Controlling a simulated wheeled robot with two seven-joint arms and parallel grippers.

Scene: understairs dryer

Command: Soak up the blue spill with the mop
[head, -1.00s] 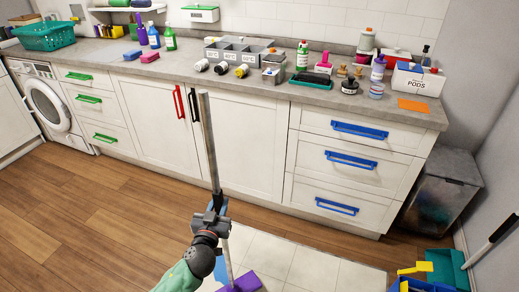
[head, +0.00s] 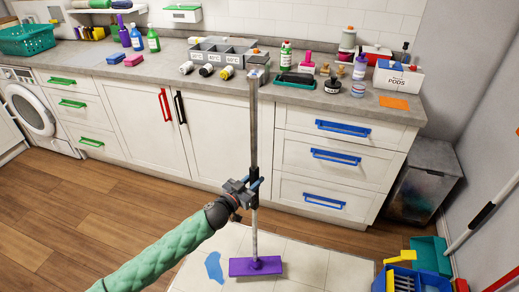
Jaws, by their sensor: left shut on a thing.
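The mop has a long grey handle (head: 253,130) and a flat purple head (head: 256,266). My left gripper (head: 250,190) is shut on the handle and holds it nearly upright. The purple head is over the pale tiled floor patch; I cannot tell whether it presses on the tiles. My right gripper is not in view.
White cabinets (head: 220,135) with a grey counter stand behind the mop. A metal bin (head: 423,182) stands at the right. A blue and yellow bucket (head: 400,277) and a green container (head: 430,256) are at the lower right. Wood floor (head: 80,220) lies clear at left.

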